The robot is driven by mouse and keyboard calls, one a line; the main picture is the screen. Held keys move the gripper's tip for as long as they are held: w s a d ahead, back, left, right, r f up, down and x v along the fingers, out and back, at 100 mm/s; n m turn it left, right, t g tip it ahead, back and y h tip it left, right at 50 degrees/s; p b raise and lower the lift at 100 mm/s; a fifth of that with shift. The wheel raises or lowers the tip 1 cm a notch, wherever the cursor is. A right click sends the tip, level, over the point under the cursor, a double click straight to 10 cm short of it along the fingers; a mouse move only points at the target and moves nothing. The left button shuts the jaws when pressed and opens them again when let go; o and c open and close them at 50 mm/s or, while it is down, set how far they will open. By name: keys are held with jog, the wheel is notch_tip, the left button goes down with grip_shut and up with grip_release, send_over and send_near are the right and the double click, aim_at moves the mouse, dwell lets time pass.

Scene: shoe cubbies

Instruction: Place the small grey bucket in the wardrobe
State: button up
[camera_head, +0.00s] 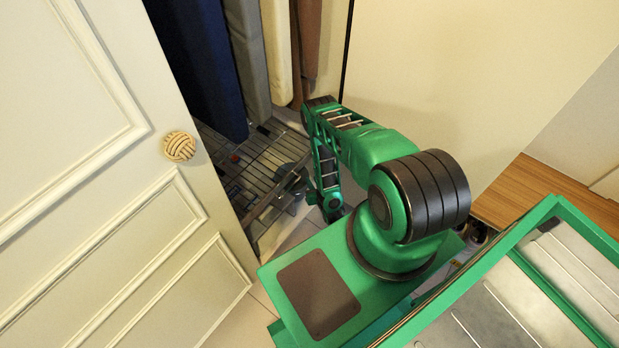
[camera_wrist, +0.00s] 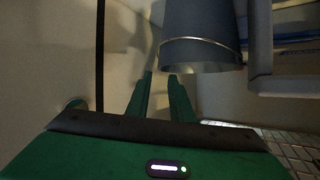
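The small grey bucket (camera_wrist: 201,25) is close ahead of my gripper in the wrist view, a little right of centre. Its wide rim end points toward my gripper, and a thin metal wire crosses its side. My gripper (camera_wrist: 160,76) has a narrow gap between its fingers. The bucket's left rim edge lines up with this gap, and the right fingertip meets or passes behind the rim. Whether the fingers press on the bucket is unclear.
The white wardrobe door (camera_head: 110,215) with a round knob (camera_head: 179,147) stands open at the left. Hanging garments (camera_head: 247,60) fill the space above the rack. A cream wall or panel (camera_head: 450,70) is at the right, with a wooden surface (camera_head: 525,195) beyond my base.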

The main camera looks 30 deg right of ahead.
jog(key=shift+v, duration=2.5)
